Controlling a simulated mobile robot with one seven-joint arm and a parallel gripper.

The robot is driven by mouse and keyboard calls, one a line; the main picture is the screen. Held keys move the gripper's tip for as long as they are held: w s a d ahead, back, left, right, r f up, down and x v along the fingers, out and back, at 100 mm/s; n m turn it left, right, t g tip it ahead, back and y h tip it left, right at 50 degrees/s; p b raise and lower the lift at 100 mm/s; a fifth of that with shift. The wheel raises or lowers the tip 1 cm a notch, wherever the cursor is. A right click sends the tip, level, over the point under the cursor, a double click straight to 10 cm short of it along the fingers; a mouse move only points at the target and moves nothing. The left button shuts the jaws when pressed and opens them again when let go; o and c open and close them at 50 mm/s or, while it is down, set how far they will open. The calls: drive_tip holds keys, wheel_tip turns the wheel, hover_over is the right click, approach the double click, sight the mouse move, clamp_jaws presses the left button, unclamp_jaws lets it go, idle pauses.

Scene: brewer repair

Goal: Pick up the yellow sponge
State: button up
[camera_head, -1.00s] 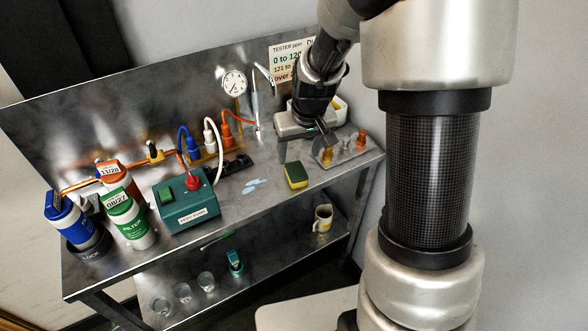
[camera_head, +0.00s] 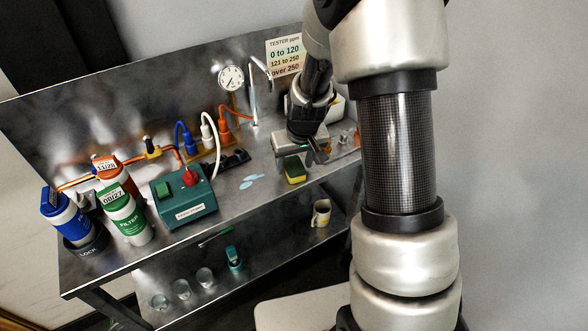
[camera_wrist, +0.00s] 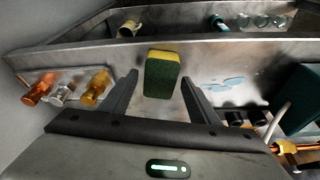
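The yellow sponge (camera_head: 294,169) has a dark green face and sits on the metal bench top near its front edge. In the wrist view the sponge (camera_wrist: 161,74) lies just beyond the fingertips, centred between them, green face toward the camera. My gripper (camera_wrist: 160,80) is open, with a finger on each side and nothing between them. In the head view my gripper (camera_head: 300,163) hangs right over the sponge and hides part of it. I cannot tell whether a finger touches it.
Orange and metal fittings (camera_wrist: 68,92) lie beside the gripper. A teal box (camera_head: 183,198) with a red knob stands left on the bench. Water patches (camera_head: 251,181) lie between the box and sponge. A mug (camera_head: 321,212) stands on the lower shelf.

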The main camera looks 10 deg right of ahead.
sight(294, 167)
drive_tip(key=c, duration=0.9)
drive_tip(key=shift+o, duration=0.2)
wheel_tip(294, 167, up, 10)
drive_tip(key=shift+p, duration=0.45)
drive_tip(key=o, duration=0.4)
drive_tip(key=c, duration=0.3)
